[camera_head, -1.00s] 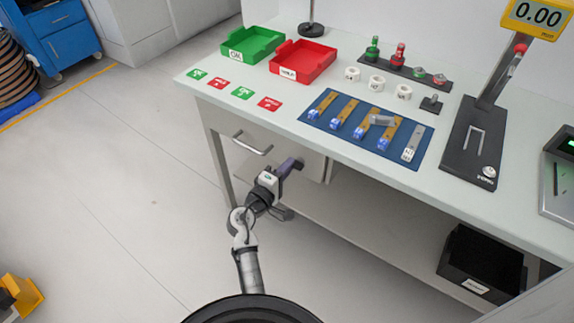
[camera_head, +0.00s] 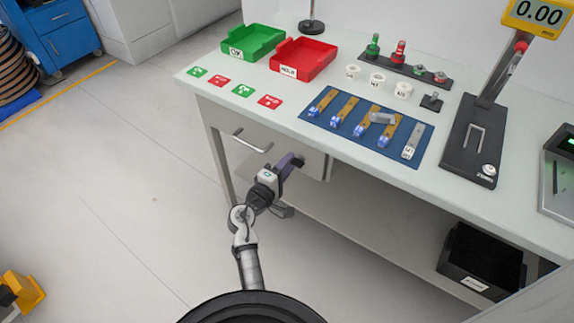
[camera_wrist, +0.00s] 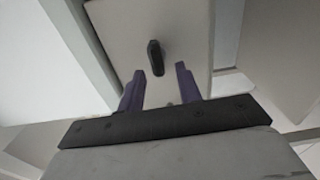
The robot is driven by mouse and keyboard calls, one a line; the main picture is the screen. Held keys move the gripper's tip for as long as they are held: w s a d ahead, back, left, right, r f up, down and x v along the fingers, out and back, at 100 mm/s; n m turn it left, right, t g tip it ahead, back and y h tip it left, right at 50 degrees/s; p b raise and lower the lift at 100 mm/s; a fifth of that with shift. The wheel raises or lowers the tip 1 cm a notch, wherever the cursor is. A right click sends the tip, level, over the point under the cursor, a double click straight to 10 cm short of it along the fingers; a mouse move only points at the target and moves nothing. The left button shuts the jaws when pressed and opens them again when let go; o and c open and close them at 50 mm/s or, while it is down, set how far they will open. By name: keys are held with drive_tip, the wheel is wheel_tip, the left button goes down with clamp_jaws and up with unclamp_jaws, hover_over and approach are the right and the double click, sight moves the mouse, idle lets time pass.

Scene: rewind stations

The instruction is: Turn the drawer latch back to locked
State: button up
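The drawer (camera_head: 222,117) is under the bench's left end, with a metal bar handle. In the wrist view, the drawer front (camera_wrist: 186,38) faces me and bears a dark, elongated latch knob (camera_wrist: 155,58). The knob's long side runs roughly up and down in the picture. My gripper (camera_head: 291,163) is at the right part of the drawer front. In the wrist view its purple fingers (camera_wrist: 160,76) are open and empty, with the knob just beyond the gap between the tips. No contact shows. In the head view the gripper hides the latch.
The bench top (camera_head: 215,82) above carries a green tray (camera_head: 252,42), a red tray (camera_head: 303,60) and a blue mat (camera_head: 320,121) with several parts. A black bin (camera_head: 480,262) stands on the lower shelf at right.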

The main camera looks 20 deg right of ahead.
drive_tip(key=b+v, duration=0.3)
drive_tip(key=v, duration=1.1)
drive_tip(key=shift+d, duration=0.1)
